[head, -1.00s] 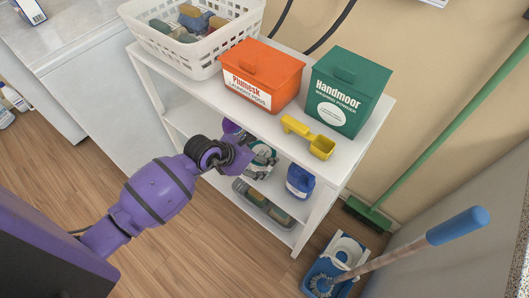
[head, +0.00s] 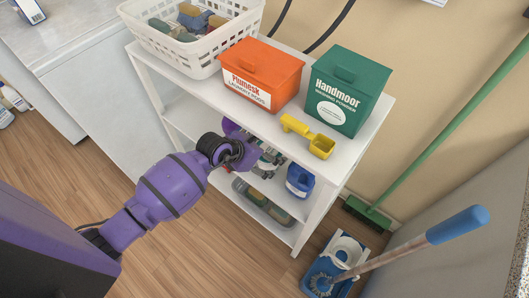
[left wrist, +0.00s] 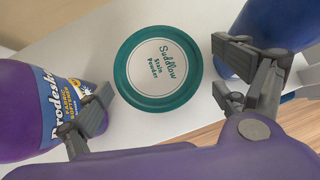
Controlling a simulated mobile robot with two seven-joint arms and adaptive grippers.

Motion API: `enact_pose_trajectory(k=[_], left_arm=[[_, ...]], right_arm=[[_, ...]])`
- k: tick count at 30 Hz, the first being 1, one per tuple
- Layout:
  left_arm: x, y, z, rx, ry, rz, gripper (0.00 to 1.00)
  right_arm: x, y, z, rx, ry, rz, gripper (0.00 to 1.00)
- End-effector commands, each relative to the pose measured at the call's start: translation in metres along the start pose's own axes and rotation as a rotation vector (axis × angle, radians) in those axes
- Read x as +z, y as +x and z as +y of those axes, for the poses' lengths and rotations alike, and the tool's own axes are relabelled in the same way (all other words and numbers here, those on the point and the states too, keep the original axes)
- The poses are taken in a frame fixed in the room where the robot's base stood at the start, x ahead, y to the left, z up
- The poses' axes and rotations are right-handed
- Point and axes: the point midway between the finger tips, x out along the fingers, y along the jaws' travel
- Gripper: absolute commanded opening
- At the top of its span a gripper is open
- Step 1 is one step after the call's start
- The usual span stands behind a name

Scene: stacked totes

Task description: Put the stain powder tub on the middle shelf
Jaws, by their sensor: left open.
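The stain powder tub (left wrist: 158,68) has a teal lid with a white label reading "Suddlow Stain Powder". In the left wrist view it stands on a white shelf (left wrist: 112,120), which looks like the middle one in the head view. My left gripper (left wrist: 166,108) is open, with one finger on each side of the tub's lid and gaps showing. In the head view my left gripper (head: 268,158) is at the middle level of the rack and mostly hides the tub. My right gripper is not in view.
A purple softener bottle (left wrist: 45,118) stands left of the tub and a blue container (left wrist: 275,28) right of it. The rack's top (head: 205,95) holds a white basket (head: 200,62), an orange box (head: 262,75), a green box (head: 350,92) and a yellow scoop (head: 318,146). A grey tray is below.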

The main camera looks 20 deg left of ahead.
Motion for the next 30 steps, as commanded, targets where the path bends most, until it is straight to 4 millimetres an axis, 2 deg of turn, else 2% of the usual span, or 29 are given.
enact_pose_trajectory(k=[8,14,15,21,30], left_arm=[[0.003,-0.004,0.001,0.001,0.0,-0.001,0.9],[0.003,-0.037,0.001,0.002,0.003,-0.002,0.9],[-0.01,-0.041,0.001,0.001,0.0,0.005,0.9],[-0.048,-0.074,0.0,0.001,0.0,0.005,0.9],[-0.083,-0.106,0.0,0.0,-0.001,0.002,0.9]], right_arm=[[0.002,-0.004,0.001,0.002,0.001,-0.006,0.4],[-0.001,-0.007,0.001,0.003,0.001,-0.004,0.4],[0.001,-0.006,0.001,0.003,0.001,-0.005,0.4],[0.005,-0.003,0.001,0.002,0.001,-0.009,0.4],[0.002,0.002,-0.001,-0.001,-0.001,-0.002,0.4]])
